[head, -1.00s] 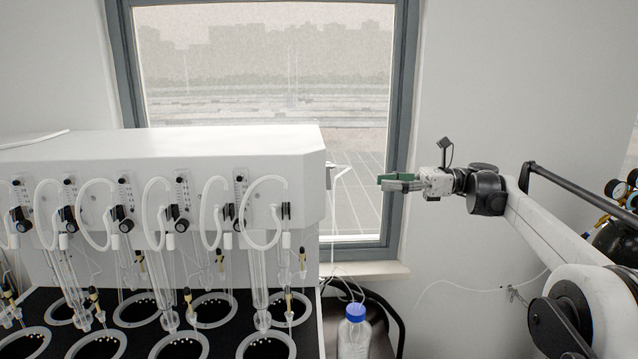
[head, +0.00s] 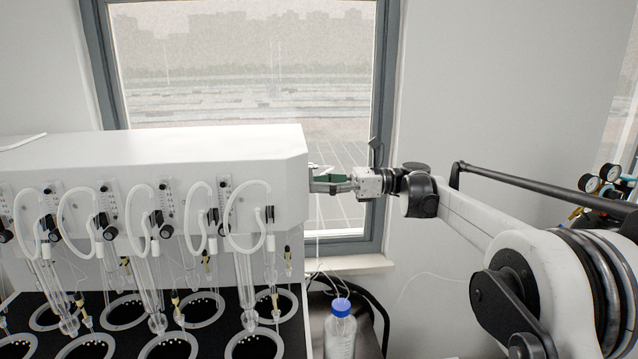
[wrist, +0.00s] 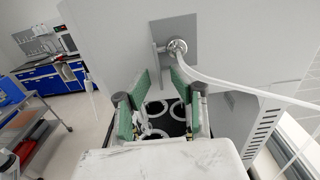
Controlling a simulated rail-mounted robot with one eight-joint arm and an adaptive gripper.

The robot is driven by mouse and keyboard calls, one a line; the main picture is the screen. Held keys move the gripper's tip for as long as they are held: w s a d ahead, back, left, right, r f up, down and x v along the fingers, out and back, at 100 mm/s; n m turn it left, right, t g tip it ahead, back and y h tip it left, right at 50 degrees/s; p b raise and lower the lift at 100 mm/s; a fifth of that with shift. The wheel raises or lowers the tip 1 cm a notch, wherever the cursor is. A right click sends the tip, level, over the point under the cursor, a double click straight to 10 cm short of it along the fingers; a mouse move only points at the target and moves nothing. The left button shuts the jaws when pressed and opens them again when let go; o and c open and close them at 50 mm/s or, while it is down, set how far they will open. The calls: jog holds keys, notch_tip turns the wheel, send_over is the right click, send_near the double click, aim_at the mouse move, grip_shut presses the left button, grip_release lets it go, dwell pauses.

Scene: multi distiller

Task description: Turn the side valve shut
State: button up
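The side valve (wrist: 177,47) is a round metal fitting on a grey plate on the side of the white distiller, in the wrist view. A narrow grey handle (wrist: 159,62) shows at its left, and a white tube runs from it to the right. My gripper (wrist: 160,82) has green finger pads standing apart, with nothing between them. The pads lie just below the valve in the picture; I cannot tell whether they touch the handle. In the head view my gripper (head: 322,182) is at the distiller's right end, where the valve is hard to make out.
The white distiller (head: 150,150) fills the left, with several glass tubes and black knobs on its front. A blue-capped bottle (head: 341,325) stands below my gripper. The window (head: 345,140) is behind. A blue bench (wrist: 52,76) and a trolley (wrist: 60,105) are far left in the wrist view.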

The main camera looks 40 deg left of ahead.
jog(key=shift+c, duration=0.2)
grip_shut()
jog(key=shift+s+a+f+g+y+b, duration=0.15)
jog(key=shift+g+b, duration=0.15)
jog(key=shift+b, duration=0.35)
jog(key=shift+d+f+g+y+b, duration=0.15)
jog(key=shift+g+b, duration=0.15)
jog(key=shift+b, duration=0.3)
jog(key=shift+a+r, duration=0.1)
jog(key=shift+r, duration=0.05)
jog(key=shift+o, duration=0.2)
grip_release()
